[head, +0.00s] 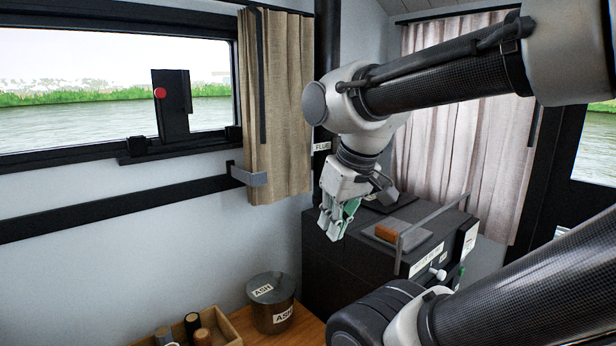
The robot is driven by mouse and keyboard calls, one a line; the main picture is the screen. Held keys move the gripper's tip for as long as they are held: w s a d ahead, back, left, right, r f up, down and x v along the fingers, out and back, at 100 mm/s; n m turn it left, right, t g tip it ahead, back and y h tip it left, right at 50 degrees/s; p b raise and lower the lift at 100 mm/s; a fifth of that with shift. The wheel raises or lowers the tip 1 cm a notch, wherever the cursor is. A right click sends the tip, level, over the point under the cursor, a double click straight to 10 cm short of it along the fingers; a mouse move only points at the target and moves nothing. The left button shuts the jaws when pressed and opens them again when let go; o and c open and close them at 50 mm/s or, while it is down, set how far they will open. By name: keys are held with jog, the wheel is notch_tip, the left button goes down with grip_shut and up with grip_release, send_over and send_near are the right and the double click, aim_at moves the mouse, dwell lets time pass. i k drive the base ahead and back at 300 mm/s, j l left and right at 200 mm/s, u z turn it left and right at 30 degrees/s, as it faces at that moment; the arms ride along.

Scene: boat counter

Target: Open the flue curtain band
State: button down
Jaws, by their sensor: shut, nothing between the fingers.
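A beige curtain (278,95) hangs between the window and the black flue pipe, which bears a FLUE label (322,147). A grey band (248,176) sits across the left part of the curtain's lower end, by the end of a black wall rail. I cannot tell whether the band is fastened. My gripper (338,228) points down in front of the dark stove, right of the curtain and lower than the band. It is shut and empty, apart from the band. My arm hides part of the flue and the wall behind.
The stove (330,262) has a raised rail and a brown block on top. An ASH-labelled tin (271,303) and a wooden tray (228,324) with several cylinders stand on the counter below. A pale curtain (440,150) hangs behind my arm. Space before the band looks clear.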

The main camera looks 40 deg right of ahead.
aim_at(261, 178)
jog(key=z, duration=0.4)
jog(key=i+l+z, duration=0.1)
jog(key=l+z, duration=0.2)
jog(key=i+l+z, duration=0.15)
jog(key=z, duration=0.2)
